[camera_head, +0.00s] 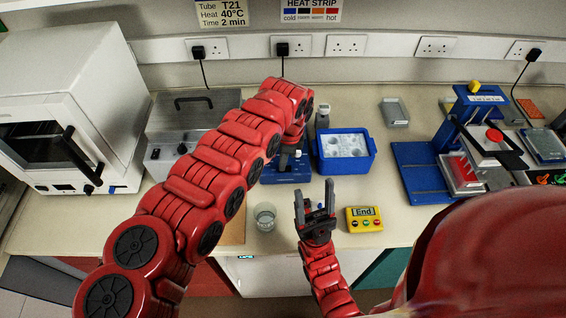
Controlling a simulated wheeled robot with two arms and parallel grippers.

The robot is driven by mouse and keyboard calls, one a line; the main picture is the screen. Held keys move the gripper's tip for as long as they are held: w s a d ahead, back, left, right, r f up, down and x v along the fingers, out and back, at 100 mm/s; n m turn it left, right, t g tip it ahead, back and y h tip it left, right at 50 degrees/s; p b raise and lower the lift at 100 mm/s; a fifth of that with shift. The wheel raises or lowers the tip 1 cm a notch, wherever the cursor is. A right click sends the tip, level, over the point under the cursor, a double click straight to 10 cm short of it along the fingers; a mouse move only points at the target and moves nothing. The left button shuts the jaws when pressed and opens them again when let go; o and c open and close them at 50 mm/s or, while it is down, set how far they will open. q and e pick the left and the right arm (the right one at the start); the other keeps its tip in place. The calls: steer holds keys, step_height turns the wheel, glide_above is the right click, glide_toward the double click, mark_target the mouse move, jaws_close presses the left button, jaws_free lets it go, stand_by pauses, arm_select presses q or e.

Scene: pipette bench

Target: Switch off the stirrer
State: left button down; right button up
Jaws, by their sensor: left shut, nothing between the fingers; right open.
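A low blue device (287,175), which may be the stirrer, sits on the bench left of a blue tub. My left arm and gripper hide most of its top, so I cannot make out its switch. My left gripper (291,152) points down at this device, shut and empty. I cannot tell whether it touches it.
The blue tub (345,168) with white contents stands right of the device. A metal bath (168,152) and a white oven (62,85) stand at left. A blue press-like stand (415,175) is at right. A grey tray (394,112) lies at the back.

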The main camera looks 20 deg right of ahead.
arm_select(q)
steer(key=shift+s+d+f+b, duration=0.25)
steer(key=shift+s+f+b, duration=0.1)
steer(key=shift+b, duration=0.55)
steer(key=shift+d+b, duration=0.3)
steer(key=shift+b, duration=0.05)
steer(key=shift+d+r, duration=0.1)
steer(key=shift+d, duration=0.1)
